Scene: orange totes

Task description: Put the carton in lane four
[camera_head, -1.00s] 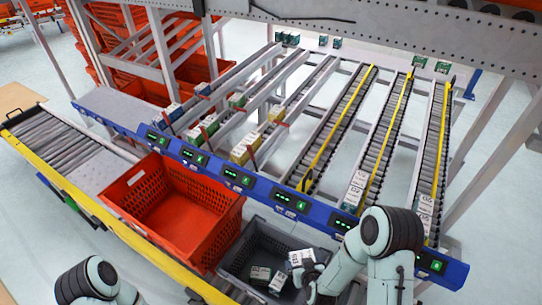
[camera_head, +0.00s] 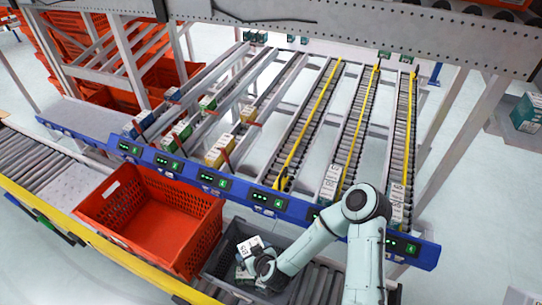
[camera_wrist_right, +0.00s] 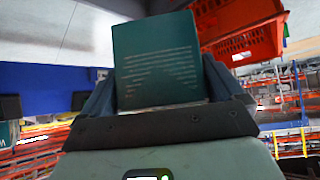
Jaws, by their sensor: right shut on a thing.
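My right gripper (camera_head: 262,264) is low over the grey tote (camera_head: 214,263) in the head view. It is shut on a carton (camera_head: 250,246), whose white printed face shows there. In the right wrist view the carton (camera_wrist_right: 158,60) shows a teal face with pale print, between the two dark fingers (camera_wrist_right: 160,97). Whether it touches the tote or other cartons is unclear. Lane four (camera_head: 307,127), a roller lane with a yellow rail, rises behind the fourth green display (camera_head: 265,200); I see no carton on it. My left gripper is out of view.
An orange tote (camera_head: 150,222) stands left of the grey tote and looks empty. A blue beam (camera_head: 190,170) with displays crosses the lane fronts. White cartons stand on the lanes to the right (camera_head: 330,182); coloured cartons stand on the left lanes (camera_head: 215,155).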

